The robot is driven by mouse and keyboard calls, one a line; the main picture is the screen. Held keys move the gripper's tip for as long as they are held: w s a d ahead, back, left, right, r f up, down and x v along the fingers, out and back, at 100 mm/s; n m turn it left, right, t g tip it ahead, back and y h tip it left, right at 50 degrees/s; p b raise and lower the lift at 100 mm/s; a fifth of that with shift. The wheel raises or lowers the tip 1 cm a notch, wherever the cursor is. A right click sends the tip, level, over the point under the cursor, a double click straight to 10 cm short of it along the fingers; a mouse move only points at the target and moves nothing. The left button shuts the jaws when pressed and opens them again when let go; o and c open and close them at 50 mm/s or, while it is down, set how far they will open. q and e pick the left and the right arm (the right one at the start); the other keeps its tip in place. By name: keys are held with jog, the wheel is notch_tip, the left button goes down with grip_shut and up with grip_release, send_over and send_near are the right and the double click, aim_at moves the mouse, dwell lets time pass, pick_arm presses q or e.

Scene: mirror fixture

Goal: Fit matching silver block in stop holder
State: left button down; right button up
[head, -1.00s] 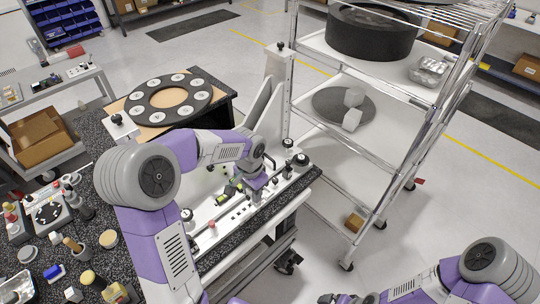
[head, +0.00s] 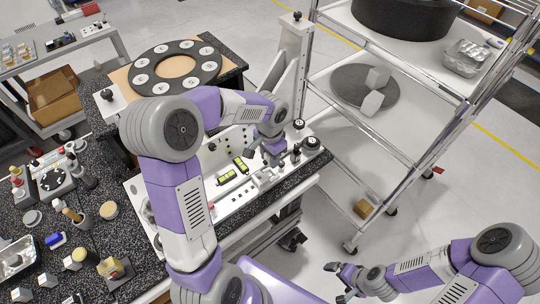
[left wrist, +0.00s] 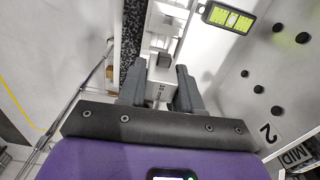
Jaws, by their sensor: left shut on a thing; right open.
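My left gripper (head: 272,150) is over the right part of the white fixture plate (head: 232,203) on the speckled bench. In the left wrist view its two fingers (left wrist: 160,82) stand a little apart, shut on a small dark-grey block (left wrist: 163,60) at their tips; the contact is hard to see. A white strip with small black lettering (left wrist: 157,95) shows between the fingers. I cannot clearly make out the stop holder, as the gripper covers that area in the head view. My right gripper (head: 341,281) is open and empty, off the bench at the bottom.
Yellow-green level vials (head: 240,165) and black knobs (head: 312,142) stand on the fixture near my left gripper. An upright post (head: 292,60) rises behind it. Several pale blocks (head: 72,263) lie at the bench's lower left. A wire cart (head: 410,130) stands to the right.

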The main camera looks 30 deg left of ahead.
pick_arm(q)
jog(key=shift+f+b, duration=1.8)
jog(key=shift+f, duration=0.75)
jog(key=shift+f+b, duration=0.7)
jog(key=shift+f, duration=0.25)
jog(key=c, duration=0.7)
grip_release()
jog(key=shift+r, duration=0.1)
jog(key=shift+a, duration=0.1)
jog(key=shift+w+r, duration=0.1)
